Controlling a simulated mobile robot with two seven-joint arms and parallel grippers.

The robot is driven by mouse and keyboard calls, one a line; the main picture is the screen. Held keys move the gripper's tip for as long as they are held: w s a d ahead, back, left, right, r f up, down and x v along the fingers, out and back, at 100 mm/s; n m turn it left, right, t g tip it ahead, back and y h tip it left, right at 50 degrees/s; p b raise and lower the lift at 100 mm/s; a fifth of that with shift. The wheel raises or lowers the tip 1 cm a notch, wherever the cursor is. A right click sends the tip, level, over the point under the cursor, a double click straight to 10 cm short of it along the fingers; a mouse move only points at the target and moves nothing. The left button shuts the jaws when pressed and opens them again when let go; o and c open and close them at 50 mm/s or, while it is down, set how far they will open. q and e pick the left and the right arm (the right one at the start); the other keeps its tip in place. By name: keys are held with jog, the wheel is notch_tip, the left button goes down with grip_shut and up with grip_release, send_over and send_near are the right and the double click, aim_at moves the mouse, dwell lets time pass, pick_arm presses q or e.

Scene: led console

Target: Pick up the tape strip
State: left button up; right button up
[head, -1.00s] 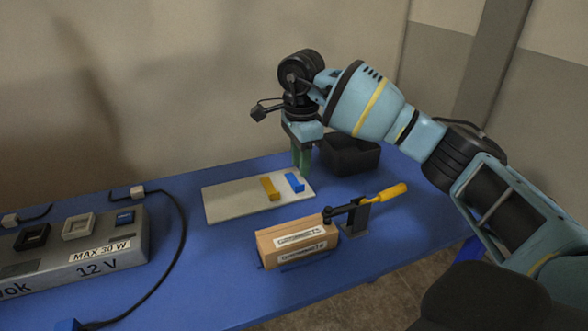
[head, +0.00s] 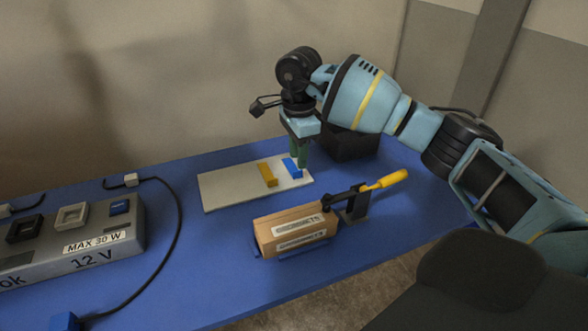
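Two small flat strips lie on a pale board (head: 228,187) on the blue table: a yellow strip (head: 267,175) and a blue strip (head: 291,168) to its right. Which one is the tape strip, I cannot tell by look alone. My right gripper (head: 300,165) points down with green fingers at the right edge of the blue strip. The fingers partly overlap that strip in the head view. Whether they touch it, and how far apart they are, cannot be told. My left gripper is not in view.
A wooden block with labels (head: 292,234) stands in front of the board, beside a yellow-handled tool (head: 384,181) on a dark stand. A black box (head: 350,144) sits behind my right gripper. A grey 12 V console (head: 80,245) with a black cable is at left.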

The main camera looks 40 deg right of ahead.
aim_at(296, 173)
notch_tip(296, 173, down, 4)
jog(key=shift+s+d+f, duration=0.1)
grip_shut()
dwell(0.4)
